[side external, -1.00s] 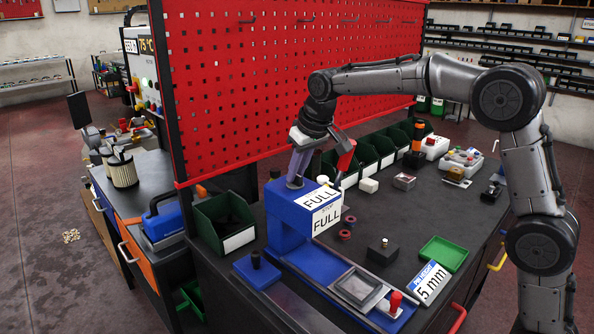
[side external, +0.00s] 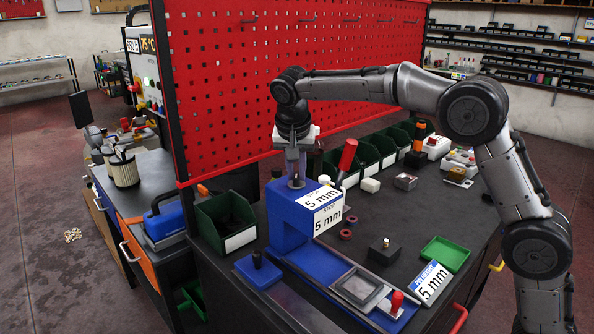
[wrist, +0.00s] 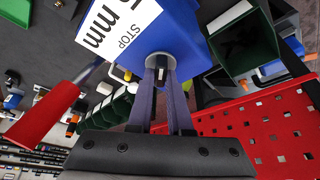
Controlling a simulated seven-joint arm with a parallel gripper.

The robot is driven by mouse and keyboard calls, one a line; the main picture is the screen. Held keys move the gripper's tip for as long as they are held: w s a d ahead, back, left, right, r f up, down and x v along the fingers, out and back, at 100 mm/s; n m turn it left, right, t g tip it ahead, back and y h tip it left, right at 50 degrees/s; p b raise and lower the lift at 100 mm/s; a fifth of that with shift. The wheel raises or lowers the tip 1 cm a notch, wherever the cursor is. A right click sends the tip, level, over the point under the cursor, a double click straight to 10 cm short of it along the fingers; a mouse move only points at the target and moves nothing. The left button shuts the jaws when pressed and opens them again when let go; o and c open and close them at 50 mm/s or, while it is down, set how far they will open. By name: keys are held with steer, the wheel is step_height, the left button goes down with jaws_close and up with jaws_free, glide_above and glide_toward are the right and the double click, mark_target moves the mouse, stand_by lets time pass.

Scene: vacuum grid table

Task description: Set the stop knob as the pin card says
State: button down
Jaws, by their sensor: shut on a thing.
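The blue press (side external: 287,222) stands on the bench, and its white STOP labels (side external: 327,216) read "5 mm". The pin card (side external: 431,283) at the bench's front right also reads "5 mm". My gripper (side external: 295,184) points straight down over the top of the press. In the wrist view its two fingers (wrist: 162,85) are shut on the small dark stop knob (wrist: 161,74), one on each side. The knob sits in a pale round collar on the press. In the side view the fingers mostly hide the knob.
The red-handled lever (side external: 347,156) rises close to the right of my gripper. The red pegboard (side external: 290,80) stands behind. A green bin (side external: 225,222) is left of the press. A green tray (side external: 444,254) and a black block (side external: 383,251) lie to the right.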

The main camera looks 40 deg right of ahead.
steer(key=shift+r+m+g, duration=0.1)
steer(key=shift+m+g, duration=0.2)
steer(key=shift+m, duration=0.6)
steer(key=c, duration=0.8)
jaws_free()
steer(key=shift+c, duration=0.2)
steer(key=v, duration=1.3)
steer(key=shift+a+r, duration=0.3)
steer(key=shift+a, duration=0.05)
